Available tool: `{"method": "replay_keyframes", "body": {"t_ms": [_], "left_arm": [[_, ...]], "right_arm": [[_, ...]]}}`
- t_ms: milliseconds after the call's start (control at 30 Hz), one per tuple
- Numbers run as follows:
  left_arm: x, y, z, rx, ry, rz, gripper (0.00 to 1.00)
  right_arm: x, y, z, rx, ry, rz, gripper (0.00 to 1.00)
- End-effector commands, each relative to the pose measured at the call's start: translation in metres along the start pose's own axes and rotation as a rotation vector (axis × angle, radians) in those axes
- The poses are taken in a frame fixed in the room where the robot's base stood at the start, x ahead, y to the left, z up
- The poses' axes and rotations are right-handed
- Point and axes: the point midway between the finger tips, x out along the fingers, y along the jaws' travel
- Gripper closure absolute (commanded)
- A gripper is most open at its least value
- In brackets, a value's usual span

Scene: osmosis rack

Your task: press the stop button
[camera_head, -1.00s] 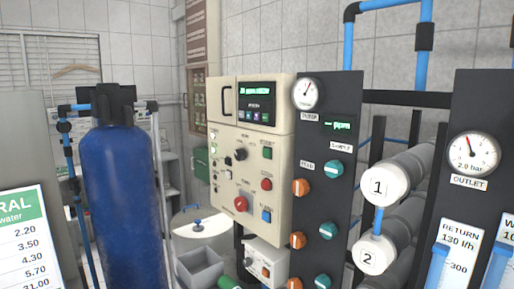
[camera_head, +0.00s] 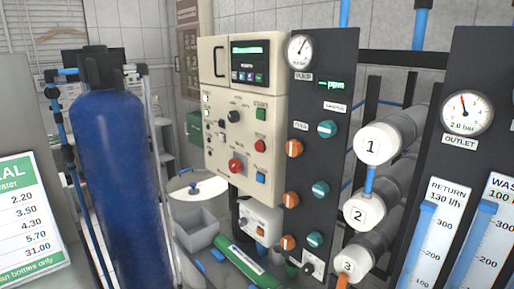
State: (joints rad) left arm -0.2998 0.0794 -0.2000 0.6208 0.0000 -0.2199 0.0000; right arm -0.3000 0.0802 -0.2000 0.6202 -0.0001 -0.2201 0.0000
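The beige control box (camera_head: 218,110) is on the rack, left of the dark gauge panel. On its right side sits a small red button (camera_head: 260,143), below a green button (camera_head: 261,114) and above a blue button (camera_head: 260,178). A larger red mushroom-shaped knob (camera_head: 236,165) sits lower, left of the blue button. The small labels are too blurred to read surely, so I cannot confirm which red one is marked stop. A black knob (camera_head: 234,117) is above. Neither of my grippers is in view.
A blue tank (camera_head: 125,190) and a price sign (camera_head: 22,222) stand at the left. The gauge panel (camera_head: 312,150) with orange and teal knobs projects right of the box. Numbered white cylinders (camera_head: 371,147) are farther right. A grey bin (camera_head: 200,228) and a green tube (camera_head: 240,258) are below.

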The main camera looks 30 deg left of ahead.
Motion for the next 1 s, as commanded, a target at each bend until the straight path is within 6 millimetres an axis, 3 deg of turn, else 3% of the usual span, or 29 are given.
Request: {"method": "replay_keyframes", "body": {"t_ms": [700,1000], "left_arm": [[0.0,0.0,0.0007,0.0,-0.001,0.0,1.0],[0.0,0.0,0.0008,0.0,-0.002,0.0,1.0]], "right_arm": [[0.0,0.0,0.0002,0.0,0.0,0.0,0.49],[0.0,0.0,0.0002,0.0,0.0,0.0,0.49]]}}
